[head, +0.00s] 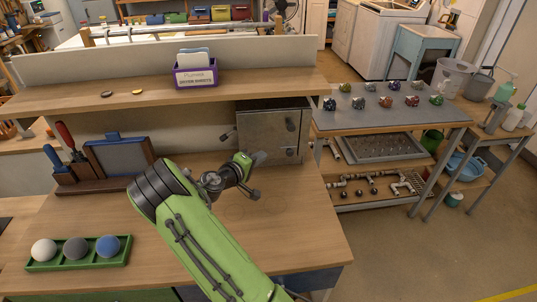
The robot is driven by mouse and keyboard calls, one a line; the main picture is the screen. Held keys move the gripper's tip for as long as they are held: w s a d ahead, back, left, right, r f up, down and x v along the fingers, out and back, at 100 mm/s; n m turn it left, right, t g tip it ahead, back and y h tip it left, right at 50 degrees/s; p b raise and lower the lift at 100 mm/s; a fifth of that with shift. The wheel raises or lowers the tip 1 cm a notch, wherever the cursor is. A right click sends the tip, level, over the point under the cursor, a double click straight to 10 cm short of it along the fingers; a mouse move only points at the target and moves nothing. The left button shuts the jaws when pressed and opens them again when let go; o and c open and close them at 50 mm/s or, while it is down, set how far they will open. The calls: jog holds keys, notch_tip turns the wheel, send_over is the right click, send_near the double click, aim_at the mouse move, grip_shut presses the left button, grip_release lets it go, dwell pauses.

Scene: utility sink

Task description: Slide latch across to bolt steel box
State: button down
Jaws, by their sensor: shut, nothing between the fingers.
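The steel box (258,126) is a grey metal cabinet standing at the right back of the wooden workbench, under the shelf. Dark fittings (290,125) show on the right part of its front, and another dark piece sticks out at its left side. I cannot tell which of them is the latch or how it stands. My green arm reaches in from the front, and my gripper (258,158) is in front of the box's lower front, covering part of it. It is shut and appears empty. I cannot tell whether it touches the box.
A green tray (127,258) with three balls lies at the bench's front left. A wooden rack (118,165) with tools stands at the left back. The shelf (130,95) overhangs the box and carries a purple card holder (195,77). Bench right of my arm is clear.

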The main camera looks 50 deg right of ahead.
jog(key=v, duration=0.4)
jog(key=shift+s+a+r, duration=0.15)
jog(key=shift+s+a, duration=0.1)
jog(key=shift+a, duration=0.05)
jog(key=s+a+r+t+y, duration=0.1)
jog(key=s+a+r+y, duration=0.3)
jog(key=s+a, duration=0.3)
jog(key=s+a+r+n+t+y, duration=0.1)
jog(key=s+a+r+y, duration=0.3)
jog(key=a, duration=0.8)
jog(key=s+a+r+t+y, duration=0.2)
jog(key=s+a+r+y, duration=0.2)
jog(key=s+a+y, duration=0.3)
jog(key=s+a, duration=0.2)
jog(key=s, duration=0.3)
jog(key=shift+s+a+y, duration=0.2)
jog(key=shift+a+y, duration=0.05)
jog(key=shift+y, duration=0.05)
